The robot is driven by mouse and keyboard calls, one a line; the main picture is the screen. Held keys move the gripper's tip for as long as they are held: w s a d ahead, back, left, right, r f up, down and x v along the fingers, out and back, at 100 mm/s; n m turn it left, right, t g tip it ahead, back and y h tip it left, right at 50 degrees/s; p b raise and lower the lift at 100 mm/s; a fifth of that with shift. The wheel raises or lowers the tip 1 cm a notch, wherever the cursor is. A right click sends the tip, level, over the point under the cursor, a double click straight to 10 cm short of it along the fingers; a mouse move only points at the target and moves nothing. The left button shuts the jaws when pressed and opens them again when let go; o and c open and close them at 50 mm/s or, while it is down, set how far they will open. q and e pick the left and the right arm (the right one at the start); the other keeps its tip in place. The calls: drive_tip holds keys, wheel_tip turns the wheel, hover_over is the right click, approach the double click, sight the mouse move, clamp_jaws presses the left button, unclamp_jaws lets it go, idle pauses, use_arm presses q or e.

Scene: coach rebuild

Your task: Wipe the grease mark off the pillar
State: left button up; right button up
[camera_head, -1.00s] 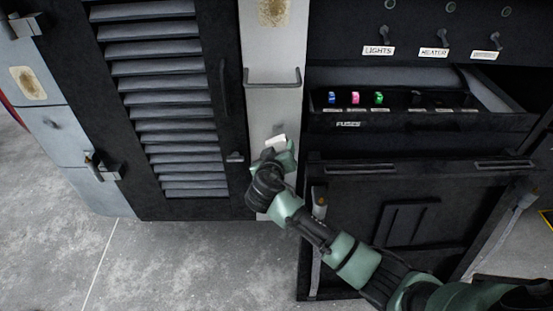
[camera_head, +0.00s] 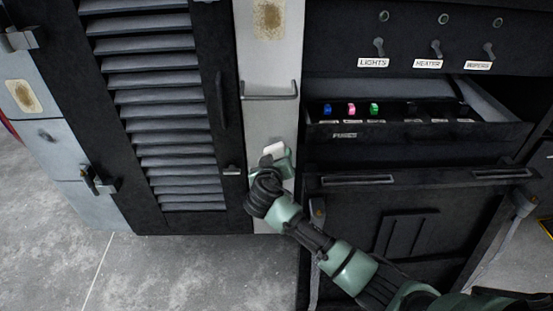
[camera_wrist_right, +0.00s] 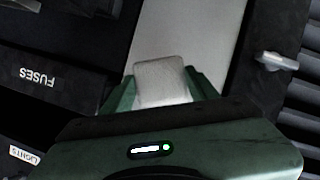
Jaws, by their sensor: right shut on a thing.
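The pillar (camera_head: 270,63) is the pale upright strip between the louvred door and the dark panel. A brownish grease mark (camera_head: 268,19) is on its upper part, near the top edge of the head view. My right gripper (camera_head: 279,158) is in front of the pillar's lower part, below the pillar's handle and well below the mark. It is shut on a white block-like pad (camera_head: 274,148). The pad (camera_wrist_right: 160,82) also shows between the green fingers in the right wrist view, with the pale pillar behind it. I cannot tell whether it touches the pillar. My left gripper is not in view.
A bar handle (camera_head: 269,96) crosses the pillar between the gripper and the mark. An open fuse drawer (camera_head: 345,136) juts out at right, below the labelled switches. The louvred door (camera_head: 225,130) stands at left. Another brownish mark (camera_head: 24,96) is on the pale panel at far left.

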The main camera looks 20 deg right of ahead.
drive_tip(key=shift+w+d+b, duration=0.25)
drive_tip(key=shift+w+b, duration=0.2)
drive_tip(key=shift+w, duration=0.45)
drive_tip(key=shift+r, duration=0.15)
wheel_tip(320, 180, up, 4)
drive_tip(key=p, duration=0.3)
drive_tip(key=shift+s, duration=0.1)
drive_tip(key=shift+f, duration=0.2)
wheel_tip(320, 180, down, 4)
drive_tip(key=b, duration=0.3)
drive_tip(key=shift+r, duration=0.1)
